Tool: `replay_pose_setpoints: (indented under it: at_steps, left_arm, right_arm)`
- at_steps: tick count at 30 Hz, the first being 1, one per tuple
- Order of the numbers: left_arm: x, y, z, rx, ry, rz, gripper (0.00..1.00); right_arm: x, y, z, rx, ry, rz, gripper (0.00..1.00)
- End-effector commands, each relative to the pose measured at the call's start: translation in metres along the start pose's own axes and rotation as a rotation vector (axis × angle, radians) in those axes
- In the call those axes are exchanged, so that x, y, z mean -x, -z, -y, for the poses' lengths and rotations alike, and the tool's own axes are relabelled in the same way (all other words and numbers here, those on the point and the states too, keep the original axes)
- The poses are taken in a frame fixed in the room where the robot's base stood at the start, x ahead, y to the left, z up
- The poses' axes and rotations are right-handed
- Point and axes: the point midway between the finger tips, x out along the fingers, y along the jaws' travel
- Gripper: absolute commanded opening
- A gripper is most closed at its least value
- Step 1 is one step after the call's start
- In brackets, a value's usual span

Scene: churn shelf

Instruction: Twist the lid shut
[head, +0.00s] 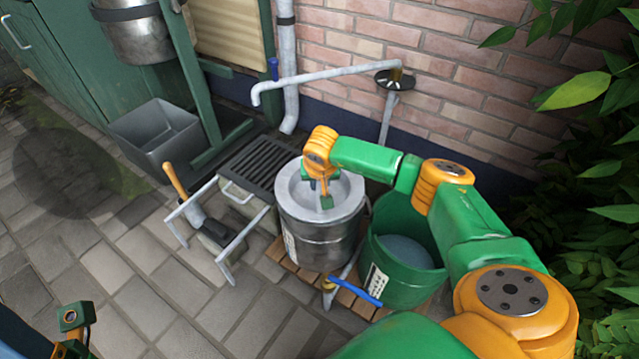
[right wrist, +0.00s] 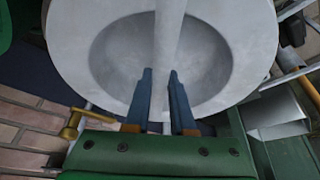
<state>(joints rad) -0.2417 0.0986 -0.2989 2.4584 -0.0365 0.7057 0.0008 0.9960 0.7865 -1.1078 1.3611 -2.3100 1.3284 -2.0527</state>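The metal churn (head: 318,243) stands upright on a wooden pallet, with a pale round lid (head: 346,203) on top. The lid has a deep round recess with a straight bar across it; this bar (right wrist: 168,35) fills the middle of the right wrist view. My right gripper (head: 325,192) points down into the recess. In the right wrist view its two blue fingers (right wrist: 161,78) are apart, one on each side of the bar. I cannot tell whether they press on it. Part of my left arm's end (head: 73,322) shows at the lower left, its fingers unclear.
A green bucket (head: 385,289) stands close right of the churn. A blue-handled tap (head: 352,292) sticks out low in front. A black grate (head: 262,166), metal rails (head: 232,248) and a grey bin (head: 155,137) are left. A pipe spout (head: 320,75) hangs behind.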

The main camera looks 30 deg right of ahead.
Motion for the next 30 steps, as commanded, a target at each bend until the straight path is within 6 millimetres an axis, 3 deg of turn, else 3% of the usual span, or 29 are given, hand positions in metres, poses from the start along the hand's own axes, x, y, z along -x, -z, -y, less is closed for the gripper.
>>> replay_pose_setpoints:
  at_steps: [1, 2, 30]
  left_arm:
    - [0.0000, -0.0001, 0.0000, 0.000, 0.000, 0.000, 0.55]
    - [0.0001, -0.0001, 0.0000, 0.000, 0.000, 0.001, 0.55]
    - [0.0002, -0.0004, -0.0002, 0.001, -0.001, 0.001, 0.55]
  right_arm:
    - [0.0000, 0.0000, 0.0000, 0.000, 0.000, 0.000, 0.06]
    - [0.0000, 0.0000, 0.0000, 0.000, 0.000, 0.000, 0.00]
    - [0.0000, -0.0001, 0.0000, -0.001, 0.000, 0.000, 0.00]
